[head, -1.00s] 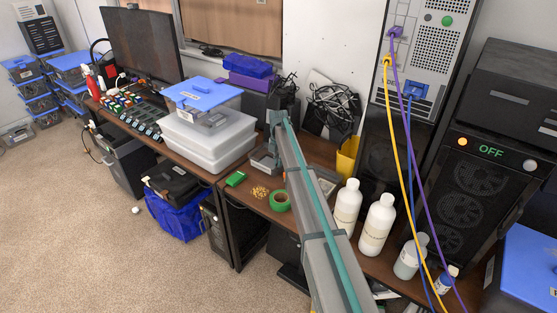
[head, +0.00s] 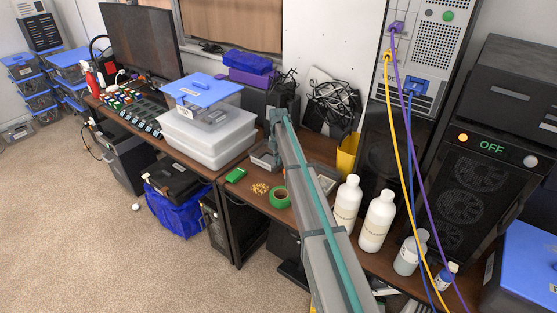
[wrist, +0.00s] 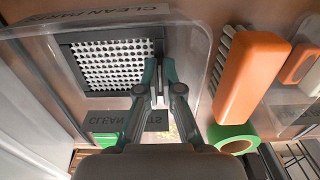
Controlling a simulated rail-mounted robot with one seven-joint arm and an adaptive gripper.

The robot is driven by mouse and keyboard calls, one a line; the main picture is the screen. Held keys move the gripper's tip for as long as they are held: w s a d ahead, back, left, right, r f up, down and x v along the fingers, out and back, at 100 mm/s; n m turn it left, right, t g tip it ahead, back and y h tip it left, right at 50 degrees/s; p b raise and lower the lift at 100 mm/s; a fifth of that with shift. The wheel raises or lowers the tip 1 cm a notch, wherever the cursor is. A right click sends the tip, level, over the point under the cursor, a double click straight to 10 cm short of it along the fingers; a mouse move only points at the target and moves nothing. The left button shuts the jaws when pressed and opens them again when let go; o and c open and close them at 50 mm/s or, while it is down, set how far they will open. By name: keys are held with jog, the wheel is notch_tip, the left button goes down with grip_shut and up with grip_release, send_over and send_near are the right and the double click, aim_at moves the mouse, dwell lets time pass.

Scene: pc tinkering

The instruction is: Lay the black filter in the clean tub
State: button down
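The black filter (wrist: 79,68), a dark square frame around a white grid, shows in the wrist view within the outline of the clear tub (wrist: 197,40). Whether the filter touches the tub floor I cannot tell. In the head view the tub (head: 264,157) sits on the bench below my gripper (head: 277,119), whose fingertips are hidden there.
A green tape roll (head: 280,197), small tan pieces (head: 260,188) and a green item (head: 235,175) lie in front of the tub. Stacked white boxes (head: 208,140) stand to its left. White bottles (head: 347,203) stand to the right. An orange bar (wrist: 252,77) is beside the tub.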

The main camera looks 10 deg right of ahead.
jog(key=shift+f, duration=0.1)
jog(key=c, duration=1.2)
grip_release()
jog(key=shift+c, duration=0.2)
notch_tip(320, 180, up, 12)
